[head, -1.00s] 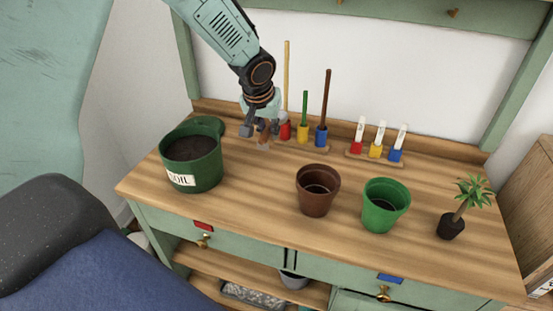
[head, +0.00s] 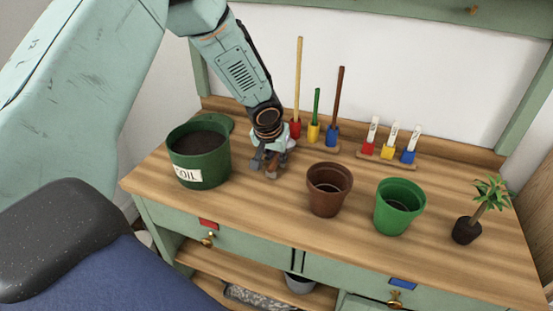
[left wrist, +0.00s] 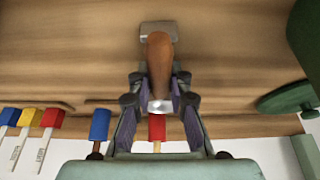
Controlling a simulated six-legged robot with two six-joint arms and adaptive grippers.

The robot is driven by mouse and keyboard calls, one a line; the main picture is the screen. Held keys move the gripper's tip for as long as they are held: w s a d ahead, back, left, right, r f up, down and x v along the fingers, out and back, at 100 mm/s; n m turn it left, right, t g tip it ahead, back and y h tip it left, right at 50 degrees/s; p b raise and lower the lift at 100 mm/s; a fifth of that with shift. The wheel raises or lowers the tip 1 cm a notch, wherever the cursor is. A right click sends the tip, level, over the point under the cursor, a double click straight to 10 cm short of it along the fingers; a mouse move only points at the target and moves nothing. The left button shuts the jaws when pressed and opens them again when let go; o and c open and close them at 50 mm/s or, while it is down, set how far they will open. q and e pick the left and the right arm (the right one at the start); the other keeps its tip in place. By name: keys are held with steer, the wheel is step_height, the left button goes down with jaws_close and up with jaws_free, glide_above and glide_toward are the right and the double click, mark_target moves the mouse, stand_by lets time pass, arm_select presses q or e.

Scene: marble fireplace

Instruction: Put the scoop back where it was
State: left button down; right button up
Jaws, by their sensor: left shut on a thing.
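The scoop shows mainly as a brown wooden handle (left wrist: 159,66) in the left wrist view. Pale metal shows at both ends of the handle. My left gripper (left wrist: 158,104) is shut on the scoop, with a finger on each side. In the head view the left gripper (head: 266,166) is low over the bench, right of the soil pot (head: 200,160) and in front of the tool rack. The brown handle (head: 274,171) shows there only as a small piece; the gripper hides most of the scoop. I cannot tell whether it touches the bench.
The rack holds red (head: 295,129), yellow (head: 313,133) and blue (head: 332,137) bases with upright sticks. A brown pot (head: 328,190), a green pot (head: 399,207) and a small plant (head: 480,208) stand on the bench (head: 260,205).

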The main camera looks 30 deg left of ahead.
arm_select(q)
steer(key=shift+w+d, duration=0.25)
steer(key=shift+w, duration=0.1)
steer(key=shift+f, duration=0.1)
steer(key=shift+s, duration=0.1)
steer(key=c, duration=1.5)
jaws_free()
steer(key=shift+s+a, duration=0.15)
steer(key=shift+o, duration=1.2)
steer(key=shift+w, duration=0.2)
steer(key=shift+s, duration=0.1)
